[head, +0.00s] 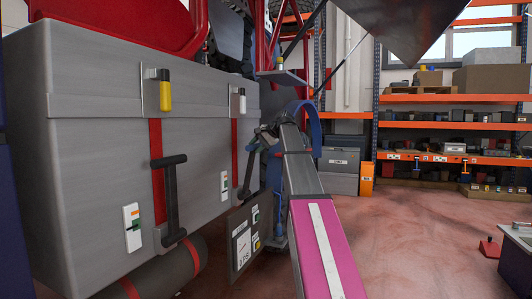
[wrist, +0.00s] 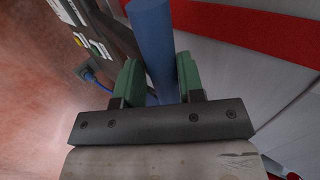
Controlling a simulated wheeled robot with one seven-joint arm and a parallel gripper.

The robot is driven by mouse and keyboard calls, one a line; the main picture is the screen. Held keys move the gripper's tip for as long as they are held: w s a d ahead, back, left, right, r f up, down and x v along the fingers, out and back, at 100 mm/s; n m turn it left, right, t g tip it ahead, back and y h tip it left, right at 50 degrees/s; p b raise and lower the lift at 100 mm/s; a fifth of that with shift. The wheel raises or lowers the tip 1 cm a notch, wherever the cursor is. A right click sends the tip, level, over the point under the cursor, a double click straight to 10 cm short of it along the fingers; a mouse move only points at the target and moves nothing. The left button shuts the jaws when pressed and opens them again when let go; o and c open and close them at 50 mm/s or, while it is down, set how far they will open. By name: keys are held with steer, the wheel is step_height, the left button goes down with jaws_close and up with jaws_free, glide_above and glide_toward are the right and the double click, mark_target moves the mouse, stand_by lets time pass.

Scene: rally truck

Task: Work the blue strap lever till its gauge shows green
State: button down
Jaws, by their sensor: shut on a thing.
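The blue lever (wrist: 152,35) shows in the wrist view as a smooth round blue bar, running up out of the top edge of the picture. My gripper (wrist: 157,78) has its two green fingers on either side of this bar and is shut on it. In the head view my arm reaches forward past the right end of a grey box, and the lever is mostly hidden behind the arm and gripper. I cannot pick out the blue lever's own gauge or read its colour.
The large grey box (head: 80,130) has red straps, a black lever (head: 172,200) and white gauges (head: 132,228) with green and orange marks. A dark panel (head: 243,235) stands low beside my arm. The reddish floor (head: 410,235) is open to the right, before orange shelves (head: 450,98).

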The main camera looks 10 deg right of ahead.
steer(key=shift+w+a+r, duration=0.2)
steer(key=shift+w+a, duration=0.5)
steer(key=shift+a, duration=0.25)
steer(key=shift+w+a+r, duration=0.2)
steer(key=shift+w+a, duration=0.5)
steer(key=shift+a, duration=0.25)
steer(key=c, duration=0.8)
jaws_free()
steer(key=shift+c, duration=0.2)
steer(key=v, duration=1)
steer(key=shift+s+d+r, duration=0.15)
steer(key=shift+d+r, duration=0.05)
steer(key=shift+d, duration=0.05)
